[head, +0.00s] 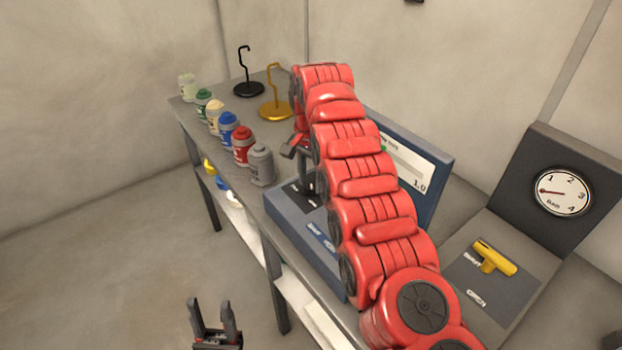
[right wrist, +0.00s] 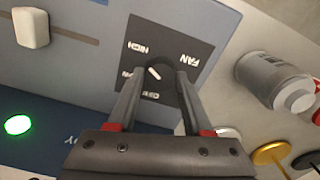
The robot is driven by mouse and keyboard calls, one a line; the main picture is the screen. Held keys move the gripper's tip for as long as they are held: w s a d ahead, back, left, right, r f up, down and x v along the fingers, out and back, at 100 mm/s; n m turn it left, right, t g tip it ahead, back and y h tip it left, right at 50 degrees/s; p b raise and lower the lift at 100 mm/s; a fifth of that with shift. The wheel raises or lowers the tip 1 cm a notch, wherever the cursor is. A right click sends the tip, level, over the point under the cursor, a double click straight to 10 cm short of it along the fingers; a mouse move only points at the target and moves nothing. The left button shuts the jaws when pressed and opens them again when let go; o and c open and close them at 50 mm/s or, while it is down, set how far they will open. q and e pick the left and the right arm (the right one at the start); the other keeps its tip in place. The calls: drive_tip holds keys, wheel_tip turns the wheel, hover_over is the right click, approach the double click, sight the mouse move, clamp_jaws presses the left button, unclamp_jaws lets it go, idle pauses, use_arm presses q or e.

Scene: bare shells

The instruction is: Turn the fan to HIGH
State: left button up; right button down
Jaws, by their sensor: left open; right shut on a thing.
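The fan control is a dark square panel (head: 297,195) on the blue console, partly hidden by my right arm in the head view. In the right wrist view the panel (right wrist: 172,38) shows the words FAN, HIGH and OFF upside down, and another label is partly covered by a finger. The fan knob (right wrist: 154,73) with a white pointer mark is between the fingertips of my right gripper (right wrist: 161,76), which is shut on it. The mark lies diagonally; I cannot tell which end points. My left gripper (head: 216,318) is open and empty, low in front of the bench.
Several bottles, including a grey bottle (head: 261,164), stand left of the console. A black hook stand (head: 248,88) and a gold hook stand (head: 275,108) are behind. A yellow valve handle (head: 494,257) and a gauge (head: 561,191) are on the right. The floor at left is clear.

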sight(311, 184)
drive_tip(key=shift+c, duration=1.5)
unclamp_jaws()
drive_tip(key=shift+r, duration=0.15)
wheel_tip(311, 184, up, 17)
drive_tip(key=p, duration=1.6)
drive_tip(key=shift+p, duration=0.3)
